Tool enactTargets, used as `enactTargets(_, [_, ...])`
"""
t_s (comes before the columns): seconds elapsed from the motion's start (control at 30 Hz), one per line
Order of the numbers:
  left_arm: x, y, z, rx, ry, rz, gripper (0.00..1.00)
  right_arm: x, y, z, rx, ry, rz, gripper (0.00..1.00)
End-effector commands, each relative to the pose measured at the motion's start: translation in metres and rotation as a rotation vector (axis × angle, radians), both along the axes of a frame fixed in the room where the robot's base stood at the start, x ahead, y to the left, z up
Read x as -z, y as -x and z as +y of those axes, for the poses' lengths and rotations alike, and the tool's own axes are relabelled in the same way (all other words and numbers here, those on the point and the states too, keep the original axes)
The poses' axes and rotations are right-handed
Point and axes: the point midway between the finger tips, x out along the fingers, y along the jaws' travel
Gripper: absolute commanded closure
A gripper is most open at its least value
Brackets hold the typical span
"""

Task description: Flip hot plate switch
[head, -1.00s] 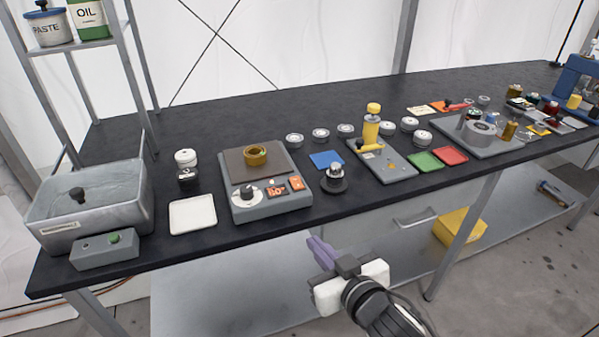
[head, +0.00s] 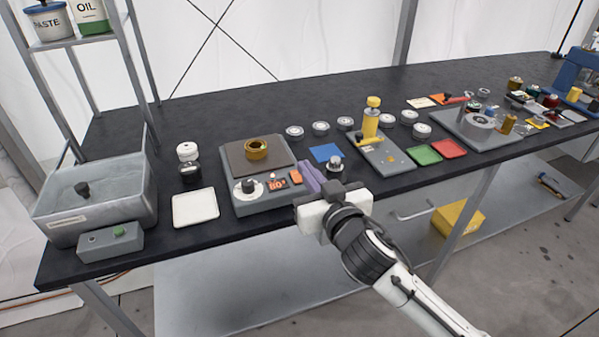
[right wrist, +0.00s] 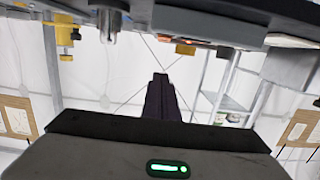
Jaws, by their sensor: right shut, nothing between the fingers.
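The hot plate (head: 262,203) is a grey box with a brown top plate near the table's front edge in the head view. A brass ring (head: 256,148) sits on its top. Its front panel has a round dial (head: 247,187), a lit orange display (head: 277,184) and an orange-red switch (head: 296,177) at the right end. My right gripper (head: 309,177), with purple fingers, is shut and empty, just right of the switch. Whether it touches the hot plate I cannot tell. In the right wrist view the shut fingers (right wrist: 161,98) point up the picture. My left gripper is not in view.
A small metal-topped part (head: 334,165) stands just behind my right gripper. A blue square (head: 325,152) and a grey fixture with a yellow post (head: 371,122) are to the right. A white tray (head: 195,208) and a metal basin (head: 60,225) are to the left.

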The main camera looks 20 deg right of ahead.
Motion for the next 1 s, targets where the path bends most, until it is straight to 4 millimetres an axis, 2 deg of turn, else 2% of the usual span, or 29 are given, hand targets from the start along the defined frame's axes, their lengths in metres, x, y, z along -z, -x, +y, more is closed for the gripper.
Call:
enactTargets(0.03, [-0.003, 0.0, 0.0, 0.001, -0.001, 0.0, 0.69, -0.001, -0.013, 0.0, 0.001, 0.001, -0.001, 1.0])
enactTargets(0.2, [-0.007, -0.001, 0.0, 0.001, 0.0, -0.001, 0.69, 0.003, -0.046, 0.001, 0.001, 0.002, -0.001, 1.0])
enactTargets(0.3, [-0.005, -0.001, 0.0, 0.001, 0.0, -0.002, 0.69, 0.025, -0.045, 0.002, 0.001, 0.0, 0.005, 1.0])
enactTargets(0.5, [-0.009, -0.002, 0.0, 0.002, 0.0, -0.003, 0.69, 0.042, -0.047, 0.002, 0.001, 0.0, 0.002, 1.0])
enactTargets(0.9, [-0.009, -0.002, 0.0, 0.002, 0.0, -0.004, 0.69, 0.046, -0.048, 0.002, -0.001, -0.001, 0.001, 1.0])
enactTargets(1.0, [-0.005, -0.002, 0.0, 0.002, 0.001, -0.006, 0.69, 0.048, -0.054, 0.007, -0.007, -0.003, 0.001, 1.0])
